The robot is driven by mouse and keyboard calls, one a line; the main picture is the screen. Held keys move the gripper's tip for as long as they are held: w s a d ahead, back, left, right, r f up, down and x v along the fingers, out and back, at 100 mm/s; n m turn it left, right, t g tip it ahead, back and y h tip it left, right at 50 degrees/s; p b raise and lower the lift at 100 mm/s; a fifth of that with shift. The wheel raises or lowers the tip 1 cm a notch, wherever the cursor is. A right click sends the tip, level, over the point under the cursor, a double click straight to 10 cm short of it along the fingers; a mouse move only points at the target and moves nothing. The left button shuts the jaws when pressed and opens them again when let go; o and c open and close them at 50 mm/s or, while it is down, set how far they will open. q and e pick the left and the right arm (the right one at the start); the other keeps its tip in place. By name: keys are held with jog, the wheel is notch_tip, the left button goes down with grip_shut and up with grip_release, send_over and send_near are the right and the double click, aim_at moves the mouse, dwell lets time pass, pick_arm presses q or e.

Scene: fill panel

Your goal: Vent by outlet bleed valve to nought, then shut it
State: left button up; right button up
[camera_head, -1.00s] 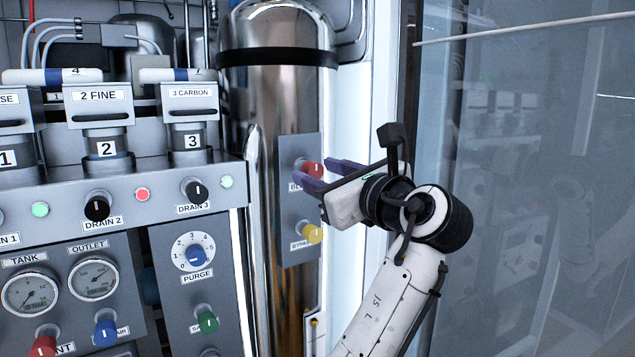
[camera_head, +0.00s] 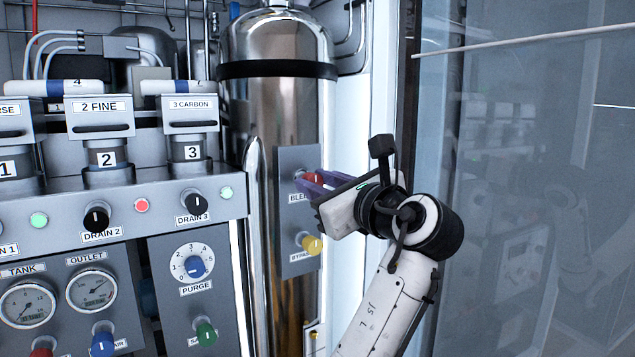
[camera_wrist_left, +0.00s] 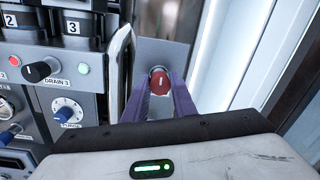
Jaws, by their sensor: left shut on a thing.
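The red bleed knob (camera_head: 314,178), its label partly hidden, sits at the top of a small grey panel (camera_head: 292,220) on the polished cylinder. My left gripper (camera_head: 311,183) has its purple fingers around this knob and is shut on it. In the left wrist view the red knob (camera_wrist_left: 159,82) shows between the two fingertips (camera_wrist_left: 160,90). The round outlet gauge (camera_head: 92,289) is on the left panel; its reading is too small to tell. My right gripper is not in view.
A yellow bypass knob (camera_head: 312,245) sits just below the red one, close under my gripper. The purge dial (camera_head: 193,264), the tank gauge (camera_head: 27,303) and the drain 3 knob (camera_head: 195,202) are to the left. A glass pane (camera_head: 530,200) stands on the right.

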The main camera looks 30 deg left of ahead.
pick_arm(q)
jog(key=shift+f+n+g+y+b, duration=0.15)
jog(key=shift+n+b, duration=0.6)
jog(key=shift+n, duration=3.8)
jog(key=shift+f+n+g+y+b, duration=0.15)
jog(key=shift+n+b, duration=0.55)
jog(key=shift+n, duration=3.8)
jog(key=shift+f+n+g+y+b, duration=0.15)
jog(key=shift+n+b, duration=0.6)
jog(key=shift+n, duration=3.8)
jog(key=shift+r, duration=0.1)
jog(key=o, duration=1)
jog(key=shift+w, duration=0.1)
jog(key=shift+r+g, duration=0.1)
jog(key=shift+g, duration=0.15)
